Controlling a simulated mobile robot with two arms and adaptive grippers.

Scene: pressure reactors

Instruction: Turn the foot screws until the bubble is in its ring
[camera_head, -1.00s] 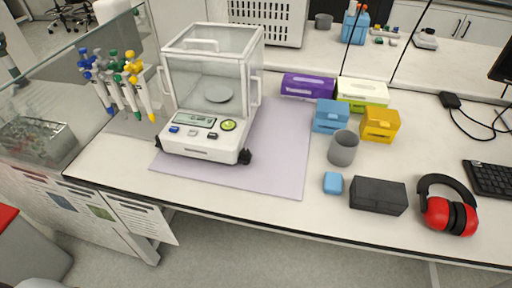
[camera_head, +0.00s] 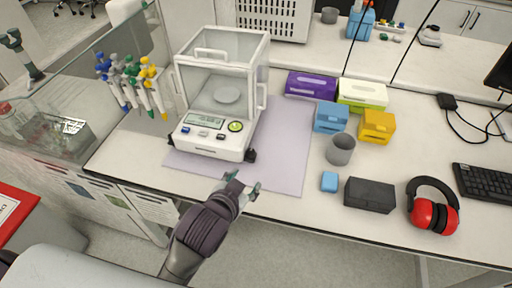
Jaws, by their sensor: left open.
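The analytical balance (camera_head: 218,95) with its glass draft shield stands on a lilac mat (camera_head: 285,165) on the bench. Its display panel faces me, with a round green-rimmed spot (camera_head: 236,126) right of the display that looks like the bubble level; the bubble itself is too small to make out. One black foot screw (camera_head: 250,156) shows at the front right corner, and another (camera_head: 171,139) partly at the front left. My left gripper (camera_head: 242,186) is open and empty, at the mat's front edge, short of the front right foot screw. My right gripper is out of view.
A pipette stand (camera_head: 133,83) stands close left of the balance. Right of the mat are a grey cup (camera_head: 340,149), a small blue block (camera_head: 329,181), a black box (camera_head: 369,195), red earmuffs (camera_head: 433,211) and coloured boxes (camera_head: 376,126). The mat's front right part is clear.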

